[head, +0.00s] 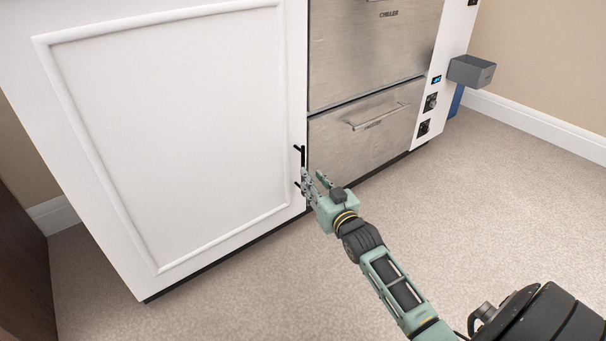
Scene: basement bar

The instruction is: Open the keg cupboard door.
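The white panelled cupboard door (175,130), which I take for the keg cupboard door, stands shut, flush with the cabinet front. Its short black upright handle (302,155) is at the door's right edge, beside the steel drawers. My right gripper (315,176) is at this handle, with its two fingers apart. One finger overlaps the handle's lower part and hides some of it. I cannot tell whether the finger touches the handle or whether the bar lies between the fingers. My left gripper is not in view.
Two steel chiller drawers (360,135) stand right of the door; the lower one has a bar handle (378,117). A grey bin (471,71) hangs at the cabinet's right end. A dark wooden surface (22,265) is at far left. Carpet (240,295) before the door is clear.

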